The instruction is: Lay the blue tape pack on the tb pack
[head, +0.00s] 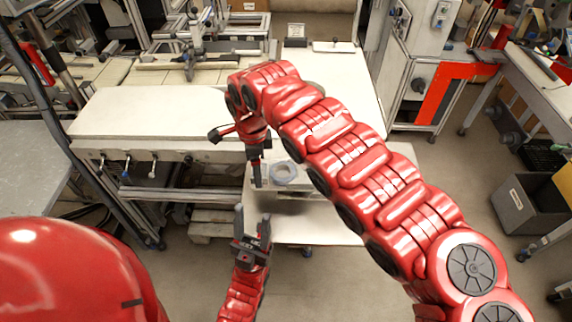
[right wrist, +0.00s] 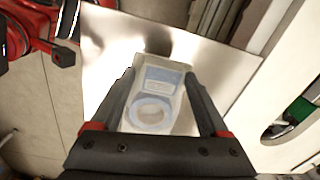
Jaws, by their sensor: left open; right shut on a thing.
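The blue tape pack (right wrist: 152,112) is a clear pack with a pale blue ring and a pale blue label. In the right wrist view it sits between the two dark fingers of my right gripper (right wrist: 160,76), which is shut on it. In the head view its ring (head: 284,173) shows just right of a finger of my right gripper (head: 258,172), over the pale low table. My left gripper (head: 253,225) is open and empty in front of that table. I cannot make out a separate tb pack; it may be hidden under the held pack or my arm.
The low table (head: 320,225) has bare room at its front right. A long white workbench (head: 130,112) with clamps below stands behind it. A grey bin (head: 528,205) stands on the floor at the right. My right arm covers much of the middle.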

